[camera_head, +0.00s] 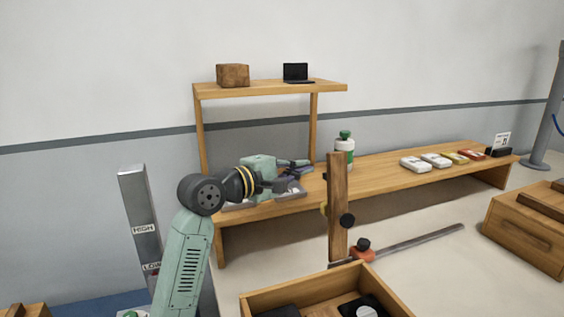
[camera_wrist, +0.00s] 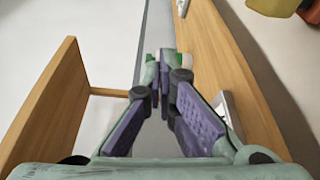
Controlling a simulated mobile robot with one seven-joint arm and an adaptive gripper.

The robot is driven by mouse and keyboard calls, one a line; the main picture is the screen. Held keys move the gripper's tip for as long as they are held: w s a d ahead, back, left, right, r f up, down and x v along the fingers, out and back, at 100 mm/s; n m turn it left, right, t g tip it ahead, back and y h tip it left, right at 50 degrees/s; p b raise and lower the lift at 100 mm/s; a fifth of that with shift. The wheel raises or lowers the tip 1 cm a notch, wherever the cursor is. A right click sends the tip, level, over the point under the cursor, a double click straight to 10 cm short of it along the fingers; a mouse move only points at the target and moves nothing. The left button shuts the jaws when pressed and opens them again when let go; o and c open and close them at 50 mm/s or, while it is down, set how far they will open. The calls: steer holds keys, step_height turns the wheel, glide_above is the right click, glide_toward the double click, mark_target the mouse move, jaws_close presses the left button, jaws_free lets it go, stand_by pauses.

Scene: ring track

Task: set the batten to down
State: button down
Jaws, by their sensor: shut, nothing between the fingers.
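The batten (camera_head: 338,190) looks to be the upright wooden bar right of centre in the head view. It stands nearly vertical, with a black knob (camera_head: 347,220) on its side. My gripper (camera_head: 304,165) is left of the batten in the picture, over the bench, and apart from it. In the wrist view the purple-padded fingers (camera_wrist: 164,85) come together with nothing held. I cannot make out the batten in the wrist view.
A long wooden bench (camera_head: 385,163) with a raised shelf (camera_head: 270,89) runs along the wall. It bears a green-capped bottle (camera_head: 344,147) and several small boxes. An open wooden box (camera_head: 270,298) is in front. A labelled metal post (camera_head: 139,210) stands left.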

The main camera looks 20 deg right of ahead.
steer(key=s, duration=0.1)
steer(key=s+p, duration=0.1)
steer(key=s+d+p, duration=0.1)
steer(key=shift+s+r, duration=0.25)
steer(key=shift+r, duration=0.05)
stand_by(0.3)
